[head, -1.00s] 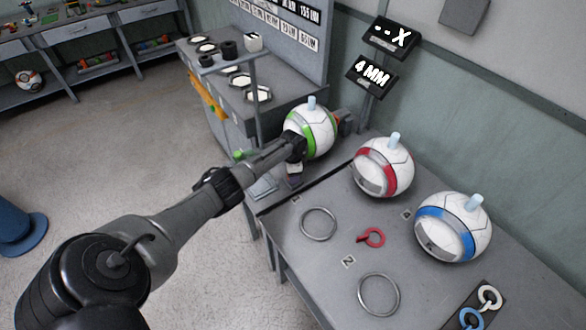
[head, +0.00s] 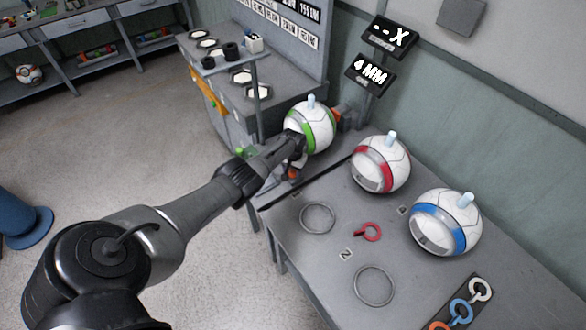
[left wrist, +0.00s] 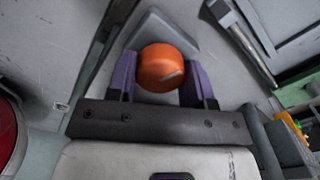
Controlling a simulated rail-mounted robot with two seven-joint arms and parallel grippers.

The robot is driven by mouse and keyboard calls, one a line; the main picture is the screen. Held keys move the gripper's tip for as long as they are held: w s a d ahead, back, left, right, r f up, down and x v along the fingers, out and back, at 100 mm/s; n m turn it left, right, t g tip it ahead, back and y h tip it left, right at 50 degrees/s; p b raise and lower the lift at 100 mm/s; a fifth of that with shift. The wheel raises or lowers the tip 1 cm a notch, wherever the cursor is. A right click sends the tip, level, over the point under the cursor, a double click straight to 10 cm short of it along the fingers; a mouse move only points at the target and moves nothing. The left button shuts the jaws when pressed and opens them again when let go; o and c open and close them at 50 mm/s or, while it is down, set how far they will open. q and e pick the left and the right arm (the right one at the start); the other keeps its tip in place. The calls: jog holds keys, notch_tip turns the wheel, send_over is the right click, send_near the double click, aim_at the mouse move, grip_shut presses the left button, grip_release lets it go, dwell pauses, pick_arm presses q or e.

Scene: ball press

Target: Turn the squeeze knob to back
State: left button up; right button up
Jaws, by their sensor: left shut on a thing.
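The squeeze knob (left wrist: 160,66) is a round orange knob with a pale mark on its face, in the left wrist view. My left gripper (left wrist: 161,78) has its purple fingers on both sides of the knob and is shut on it. In the head view the left gripper (head: 294,165) is in front of the white ball with the green band (head: 320,125), and a bit of orange shows under the wrist. The arm hides most of the knob there. My right gripper is not in view.
White balls with a red band (head: 380,163) and a blue band (head: 446,223) stand on the grey table to the right. Signs (head: 370,75) read "--X" and "4 MM".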

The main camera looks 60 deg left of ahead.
pick_arm(q)
jog(key=shift+w+r+n, duration=0.1)
jog(key=shift+n, duration=1.7)
jog(key=o, duration=0.9)
jog(key=shift+r+p, duration=4.65)
jog(key=shift+r, duration=2.2)
